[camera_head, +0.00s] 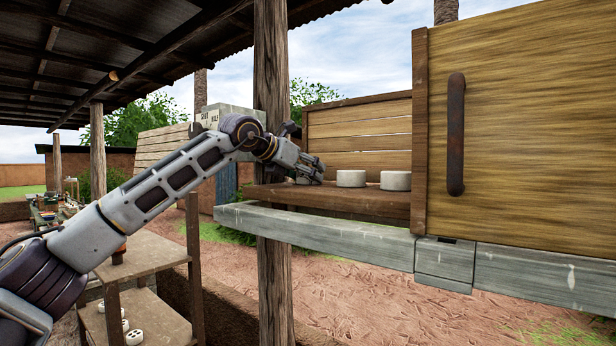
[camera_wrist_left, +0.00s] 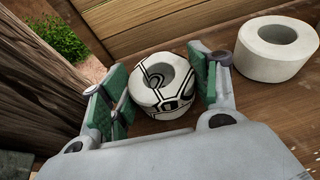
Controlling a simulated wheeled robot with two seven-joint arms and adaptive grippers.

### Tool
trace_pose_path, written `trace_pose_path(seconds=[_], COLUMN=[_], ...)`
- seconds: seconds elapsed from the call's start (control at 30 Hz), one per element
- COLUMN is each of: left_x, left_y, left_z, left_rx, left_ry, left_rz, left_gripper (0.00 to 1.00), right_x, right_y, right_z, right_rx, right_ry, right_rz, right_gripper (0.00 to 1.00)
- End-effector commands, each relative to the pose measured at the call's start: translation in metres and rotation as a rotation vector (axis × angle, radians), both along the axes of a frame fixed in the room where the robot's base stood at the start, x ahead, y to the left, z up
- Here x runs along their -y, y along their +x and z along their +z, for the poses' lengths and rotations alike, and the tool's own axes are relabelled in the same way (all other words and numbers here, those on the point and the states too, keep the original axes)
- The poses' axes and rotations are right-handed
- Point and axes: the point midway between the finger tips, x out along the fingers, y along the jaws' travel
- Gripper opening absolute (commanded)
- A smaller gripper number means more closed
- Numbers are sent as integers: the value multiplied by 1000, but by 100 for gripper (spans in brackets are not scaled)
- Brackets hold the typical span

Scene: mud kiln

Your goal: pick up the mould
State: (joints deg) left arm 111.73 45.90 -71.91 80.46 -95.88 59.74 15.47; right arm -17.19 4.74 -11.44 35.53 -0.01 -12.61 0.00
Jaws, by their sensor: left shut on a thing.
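My left gripper (camera_head: 310,172) reaches over a wooden shelf (camera_head: 345,201) at the centre of the head view. In the left wrist view the left gripper (camera_wrist_left: 160,92) has its green-padded fingers on either side of a round white mould (camera_wrist_left: 147,99) with black line markings and a hole in its top. It is shut on this mould, which appears to stand upright on the shelf. In the head view the gripper hides this mould. My right gripper is not in view.
Two plain white round pieces (camera_head: 351,179) (camera_head: 396,181) stand on the shelf to the right; a plain one (camera_wrist_left: 268,65) shows in the wrist view. A wooden post (camera_head: 272,120) is close left of the shelf. A wooden door (camera_head: 520,120) with a handle covers the right.

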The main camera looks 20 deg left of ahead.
Motion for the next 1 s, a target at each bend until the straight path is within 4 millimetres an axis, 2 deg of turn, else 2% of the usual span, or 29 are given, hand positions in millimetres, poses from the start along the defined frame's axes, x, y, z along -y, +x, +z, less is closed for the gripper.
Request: trace_pose_path(seconds=[0.37, 1.0], left_x=[0, 1], left_y=[0, 0], left_z=[14, 88], left_rx=[3, 3], left_ry=[-1, -1], left_rz=[0, 0], left_gripper=[30, 30], right_x=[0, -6], right_y=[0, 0], right_z=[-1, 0], right_rx=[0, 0], right_ry=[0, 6], right_rz=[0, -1], right_gripper=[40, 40])
